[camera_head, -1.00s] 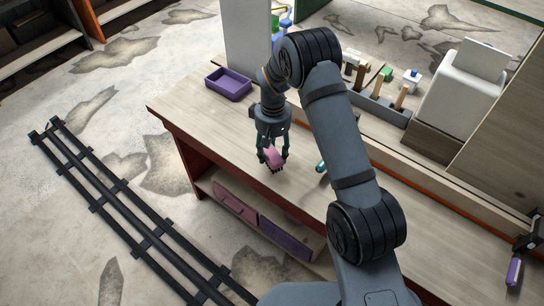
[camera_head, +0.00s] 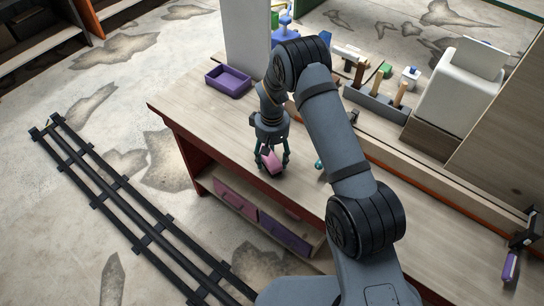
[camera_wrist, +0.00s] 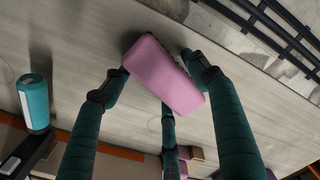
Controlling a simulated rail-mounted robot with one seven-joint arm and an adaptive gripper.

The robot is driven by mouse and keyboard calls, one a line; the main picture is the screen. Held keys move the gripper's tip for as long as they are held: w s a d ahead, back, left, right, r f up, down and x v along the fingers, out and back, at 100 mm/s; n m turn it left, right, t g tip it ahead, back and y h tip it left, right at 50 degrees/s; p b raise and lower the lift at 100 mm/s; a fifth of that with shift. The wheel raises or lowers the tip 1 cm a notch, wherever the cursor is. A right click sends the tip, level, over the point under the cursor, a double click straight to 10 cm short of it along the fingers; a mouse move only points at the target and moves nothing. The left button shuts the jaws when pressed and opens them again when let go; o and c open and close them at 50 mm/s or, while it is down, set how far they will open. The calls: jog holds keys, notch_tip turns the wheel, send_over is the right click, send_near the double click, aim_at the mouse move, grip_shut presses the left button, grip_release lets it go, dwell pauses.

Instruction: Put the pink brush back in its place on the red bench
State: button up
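The pink brush (camera_head: 272,163) is a rounded pink block with a dark part behind it. It is between the fingertips of my gripper (camera_head: 271,156), over the front part of the red bench (camera_head: 196,124), which has a pale wood top. In the wrist view the pink brush (camera_wrist: 163,74) sits tilted among the three dark teal fingers of my gripper (camera_wrist: 155,85), which touch its edges. The brush appears held; whether it clears the bench top is hard to tell.
A purple tray (camera_head: 228,81) stands at the back left of the bench. A grey rack (camera_head: 375,103) with wooden-handled tools is at the back. Black rails (camera_head: 130,232) run along the floor at left. Bench top around the tray is clear.

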aim_at(272, 155)
jog(key=shift+o, duration=0.7)
jog(key=shift+r, duration=0.4)
notch_tip(272, 155, up, 12)
jog(key=b, duration=0.2)
jog(key=shift+f+b, duration=0.2)
jog(key=shift+b, duration=0.15)
notch_tip(272, 155, down, 13)
jog(key=p, duration=0.3)
jog(key=shift+r, duration=0.2)
jog(key=shift+r+b, duration=0.8)
jog(key=shift+r, duration=1.45)
